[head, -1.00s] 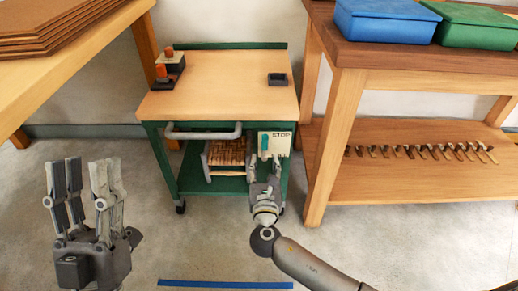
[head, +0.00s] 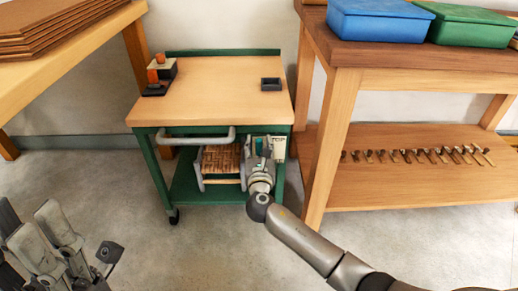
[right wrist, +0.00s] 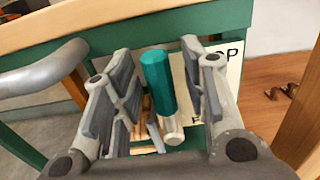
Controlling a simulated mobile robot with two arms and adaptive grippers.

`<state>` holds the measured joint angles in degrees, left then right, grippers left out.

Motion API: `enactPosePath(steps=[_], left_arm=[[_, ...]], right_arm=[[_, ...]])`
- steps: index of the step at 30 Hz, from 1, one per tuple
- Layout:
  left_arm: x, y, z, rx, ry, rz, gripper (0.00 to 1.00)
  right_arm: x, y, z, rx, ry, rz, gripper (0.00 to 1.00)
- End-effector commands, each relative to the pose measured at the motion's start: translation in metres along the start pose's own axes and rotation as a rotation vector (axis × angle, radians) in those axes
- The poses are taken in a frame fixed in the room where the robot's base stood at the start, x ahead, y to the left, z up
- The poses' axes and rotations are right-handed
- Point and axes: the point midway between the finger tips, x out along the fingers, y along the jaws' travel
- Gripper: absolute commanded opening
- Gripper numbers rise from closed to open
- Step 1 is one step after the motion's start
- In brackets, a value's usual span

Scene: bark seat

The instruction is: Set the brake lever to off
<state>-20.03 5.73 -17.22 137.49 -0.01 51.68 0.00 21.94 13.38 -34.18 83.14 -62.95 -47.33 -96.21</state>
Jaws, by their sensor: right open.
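The brake lever has a teal grip (right wrist: 158,82) on a short metal stem and stands nearly upright, leaning slightly, in the right wrist view. Behind it is a cream plate (right wrist: 232,72), lettered "STOP" at the top in the earlier head view; now the lettering is partly covered. The plate is on the green cart's front right (head: 278,149). My right gripper (head: 262,145) is open, with its fingers on either side of the lever and a gap still showing. In the right wrist view the gripper (right wrist: 160,95) frames the teal grip. My left gripper (head: 38,232) is open and empty at lower left.
The cart (head: 215,97) has a wooden top, a grey handle bar (head: 195,138) left of the plate and a woven stool (head: 221,161) on its lower shelf. A wooden bench (head: 420,70) stands close on the right. Floor in front of the cart is clear.

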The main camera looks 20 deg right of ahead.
Motion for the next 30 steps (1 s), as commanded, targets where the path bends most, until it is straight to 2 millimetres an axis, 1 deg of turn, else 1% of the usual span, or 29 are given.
enactPosePath(steps=[3,9,10,19,30], left_arm=[[-0.0013,0.0000,0.0004,0.000,-0.001,0.000,0.40],[-0.0010,0.0000,0.0005,0.000,-0.002,0.000,0.40],[-0.0010,0.0000,0.0005,0.000,-0.002,0.000,0.40],[-0.0012,0.0001,0.0007,0.000,-0.003,0.000,0.40],[-0.0011,0.0001,0.0008,0.000,-0.003,0.000,0.40]], right_arm=[[0.0032,0.0001,-0.0002,0.001,0.001,0.000,0.40],[0.0033,0.0000,0.0002,0.001,0.001,0.000,0.40],[0.0032,0.0000,0.0002,0.001,0.001,0.000,0.39],[0.0031,0.0000,0.0000,0.001,0.001,0.000,0.00],[0.0034,-0.0020,-0.0001,0.007,0.001,0.000,0.00]])
